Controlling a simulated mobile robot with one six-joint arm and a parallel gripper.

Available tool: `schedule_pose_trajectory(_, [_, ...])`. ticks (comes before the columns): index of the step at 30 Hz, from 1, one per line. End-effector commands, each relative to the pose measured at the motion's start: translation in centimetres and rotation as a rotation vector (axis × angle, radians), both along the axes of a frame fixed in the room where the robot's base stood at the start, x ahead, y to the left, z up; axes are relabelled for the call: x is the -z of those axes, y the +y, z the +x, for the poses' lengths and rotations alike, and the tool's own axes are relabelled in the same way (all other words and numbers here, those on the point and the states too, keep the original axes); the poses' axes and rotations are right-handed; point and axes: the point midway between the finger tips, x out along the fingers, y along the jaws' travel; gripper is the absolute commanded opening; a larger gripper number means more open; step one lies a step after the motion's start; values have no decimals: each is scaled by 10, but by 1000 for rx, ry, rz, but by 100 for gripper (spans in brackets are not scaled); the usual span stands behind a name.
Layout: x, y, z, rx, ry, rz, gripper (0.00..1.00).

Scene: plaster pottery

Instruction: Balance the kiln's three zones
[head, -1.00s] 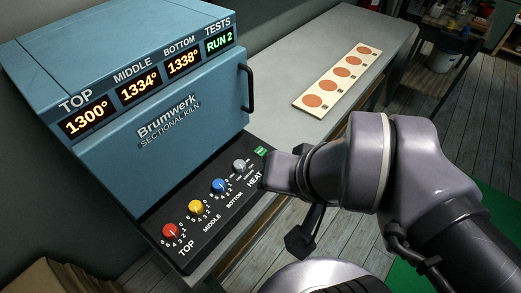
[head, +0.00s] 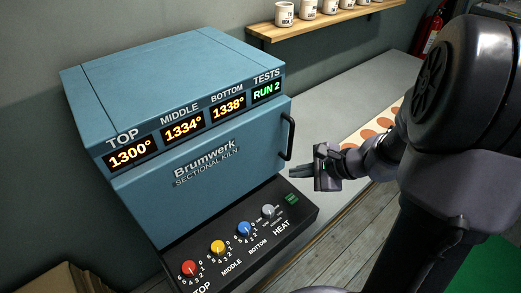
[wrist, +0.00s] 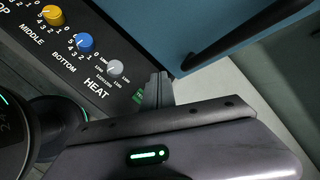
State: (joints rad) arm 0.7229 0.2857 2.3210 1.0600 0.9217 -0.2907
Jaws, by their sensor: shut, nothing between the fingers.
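The blue kiln (head: 150,75) has readouts of TOP 1300° (head: 132,157), MIDDLE 1334° (head: 183,130), BOTTOM 1338° (head: 229,107) and TESTS RUN 2 (head: 267,92). Its door is shut. On the sloped panel sit a red TOP knob (head: 189,269), a yellow MIDDLE knob (head: 218,248), a blue BOTTOM knob (head: 245,230) and a grey HEAT knob (head: 269,211). A green button (head: 291,198) is right of HEAT; it is partly hidden in the wrist view (wrist: 138,97). My gripper (head: 292,172) is shut and empty, above the panel's right end, below the door handle.
The black door handle (head: 289,137) stands out close to my gripper. A card with orange discs (head: 362,137) lies on the grey counter (head: 345,95), partly behind my arm. A shelf (head: 330,22) with several white cups is on the back wall. A cardboard box (head: 60,279) is at lower left.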

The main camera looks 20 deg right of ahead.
Motion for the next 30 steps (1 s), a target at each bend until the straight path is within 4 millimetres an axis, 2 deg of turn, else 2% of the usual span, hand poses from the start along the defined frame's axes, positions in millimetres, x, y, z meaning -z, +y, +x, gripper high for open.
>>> schedule_pose_trajectory(3, [5, -8, 1, 35, 3, 17, 0])
schedule_pose_trajectory(13, [6, -8, 1, 35, 3, 17, 0])
schedule_pose_trajectory(17, [13, -8, 1, 34, 4, 17, 0])
schedule_pose_trajectory(23, [36, -8, 1, 34, 4, 17, 0])
schedule_pose_trajectory(30, [72, -8, 1, 34, 4, 17, 0])
